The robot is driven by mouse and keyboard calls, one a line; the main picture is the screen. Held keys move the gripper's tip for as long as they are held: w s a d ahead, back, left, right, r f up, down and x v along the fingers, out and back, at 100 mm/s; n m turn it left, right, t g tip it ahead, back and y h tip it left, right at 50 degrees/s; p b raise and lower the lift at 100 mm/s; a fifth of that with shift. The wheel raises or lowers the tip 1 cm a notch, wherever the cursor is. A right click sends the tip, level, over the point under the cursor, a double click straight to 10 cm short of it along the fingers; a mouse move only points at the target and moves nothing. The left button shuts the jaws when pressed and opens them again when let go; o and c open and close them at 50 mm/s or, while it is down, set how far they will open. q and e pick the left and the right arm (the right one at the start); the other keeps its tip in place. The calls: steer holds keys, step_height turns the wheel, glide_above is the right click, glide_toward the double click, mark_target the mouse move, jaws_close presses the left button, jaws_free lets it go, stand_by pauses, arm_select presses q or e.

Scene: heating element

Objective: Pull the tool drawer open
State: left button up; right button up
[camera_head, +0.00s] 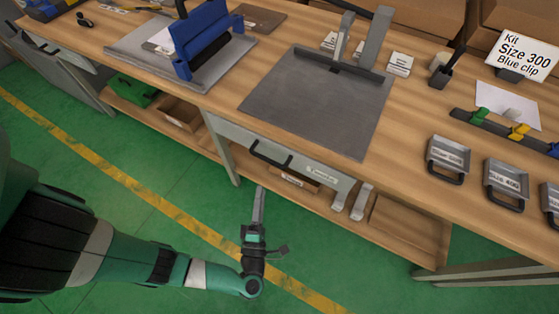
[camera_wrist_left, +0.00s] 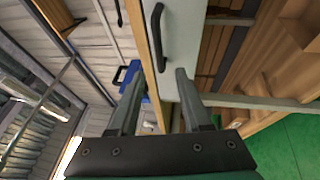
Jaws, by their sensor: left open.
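The tool drawer has a light grey front (camera_head: 303,168) under the wooden bench top. It carries a black bar handle (camera_head: 270,155) and a small white label, and it looks closed. My left gripper (camera_head: 260,192) is in front of and below the drawer, pointing towards it, apart from the handle. In the left wrist view the two fingers (camera_wrist_left: 157,85) are spread with nothing between them. The black handle (camera_wrist_left: 157,35) lies beyond the fingertips, lengthwise along the grey drawer front (camera_wrist_left: 180,45). My right gripper is in neither view.
The bench top (camera_head: 225,105) overhangs the drawer. A lower shelf (camera_head: 400,230) holds a cardboard box (camera_head: 181,113) and a green case (camera_head: 131,90). A grey mat (camera_head: 310,105) and several small trays lie on top. Green floor in front is open.

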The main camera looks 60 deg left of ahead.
mark_target(267, 159)
arm_select(q)
steer(key=x, duration=0.5)
steer(key=b+x, duration=0.1)
steer(key=x, duration=0.5)
steer(key=shift+w+a+r, duration=0.1)
steer(key=shift+w+r, duration=0.05)
steer(key=shift+w, duration=0.25)
jaws_close()
stand_by(0.9)
